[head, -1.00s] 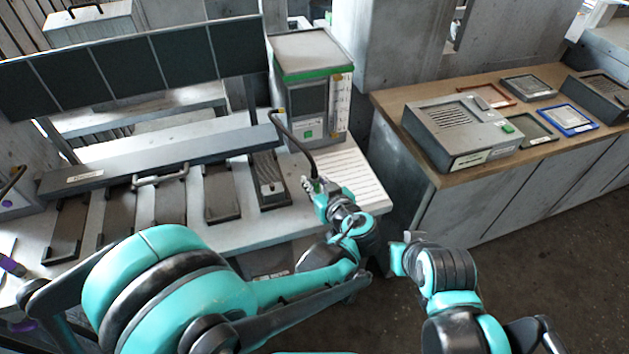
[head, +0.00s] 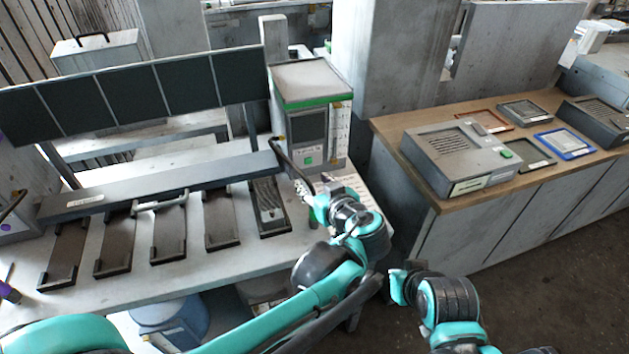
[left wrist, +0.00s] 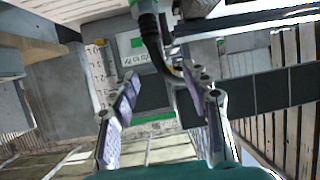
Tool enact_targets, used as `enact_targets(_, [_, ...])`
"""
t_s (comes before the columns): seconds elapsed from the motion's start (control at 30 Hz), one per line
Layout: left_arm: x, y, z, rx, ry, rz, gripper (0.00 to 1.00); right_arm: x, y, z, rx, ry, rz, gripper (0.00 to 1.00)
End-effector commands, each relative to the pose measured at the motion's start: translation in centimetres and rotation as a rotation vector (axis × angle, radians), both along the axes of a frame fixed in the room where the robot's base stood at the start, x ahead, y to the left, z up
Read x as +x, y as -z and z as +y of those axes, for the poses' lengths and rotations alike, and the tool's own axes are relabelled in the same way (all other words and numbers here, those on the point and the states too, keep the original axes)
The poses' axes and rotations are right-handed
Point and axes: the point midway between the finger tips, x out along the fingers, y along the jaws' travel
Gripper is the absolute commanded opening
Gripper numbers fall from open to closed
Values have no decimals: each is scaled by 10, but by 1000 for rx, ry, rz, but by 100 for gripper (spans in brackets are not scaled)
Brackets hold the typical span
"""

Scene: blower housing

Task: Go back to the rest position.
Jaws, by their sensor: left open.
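My left gripper (head: 306,192) is at the right end of the left workbench, in front of the grey box with a green stripe (head: 308,88). In the left wrist view its two fingers (left wrist: 168,112) stand apart. A black hose with a metal end (left wrist: 152,38) passes in front of the fingers there; I cannot tell if it touches them. My right arm shows at the bottom right of the head view, but its fingertips are not clear. The blower housing (head: 460,155), a grey box with a slotted grille and green button, sits on the wooden-topped counter.
The left bench (head: 215,268) holds a row of dark trays (head: 168,235), one at the right end with a part in it (head: 268,205). Dark panels (head: 135,92) stand behind. The counter (head: 480,197) also bears a blue-framed filter (head: 566,144) and other frames. Floor between is clear.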

Motion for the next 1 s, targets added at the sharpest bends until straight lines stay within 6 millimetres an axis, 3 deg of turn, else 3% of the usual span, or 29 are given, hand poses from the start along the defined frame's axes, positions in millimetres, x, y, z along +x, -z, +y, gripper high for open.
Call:
enact_targets(0.2, [0,-13,0,0,0,0,47,0,0,0,0,0,0,0])
enact_targets(0.6, [-2,-12,7,4,-2,15,47,0,0,0,0,0,0,0])
enact_targets(0.67, [-5,-9,21,11,-4,52,47,0,0,0,0,0,0,0])
enact_targets(0.77, [-22,4,63,24,0,171,47,0,0,0,0,0,0,0])
enact_targets(0.9, [-71,33,131,12,60,389,47,0,0,0,0,0,0,0])
enact_targets(1.0, [-112,53,161,-22,141,501,47,0,0,0,0,0,0,0])
